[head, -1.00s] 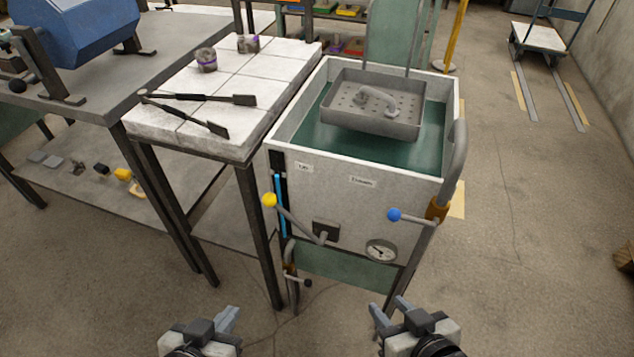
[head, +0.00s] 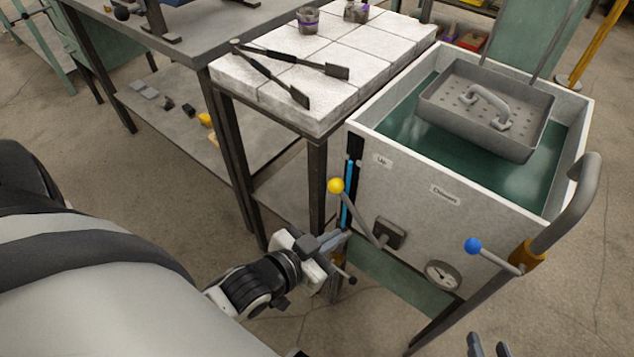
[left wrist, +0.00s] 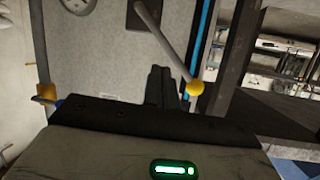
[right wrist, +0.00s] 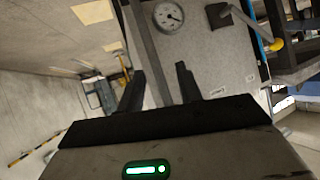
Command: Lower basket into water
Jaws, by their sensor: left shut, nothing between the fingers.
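The grey perforated basket (head: 485,110) with an arched handle hangs over the dark green water (head: 405,130) in the white tank (head: 410,185). A lever with a yellow knob (head: 336,185) is on the tank's front, beside labels and a blue strip. My left gripper (head: 343,238) is shut and empty, just below the yellow knob and close to the tank front. In the left wrist view the yellow knob (left wrist: 195,88) is right of the shut fingers (left wrist: 162,84). My right gripper (head: 488,342) is open and empty at the bottom edge; its fingers are apart in the right wrist view (right wrist: 160,88).
A blue-knobbed lever (head: 473,246) and a gauge (head: 443,274) are on the tank's front right. A thick grey handle (head: 575,205) stands at its right side.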

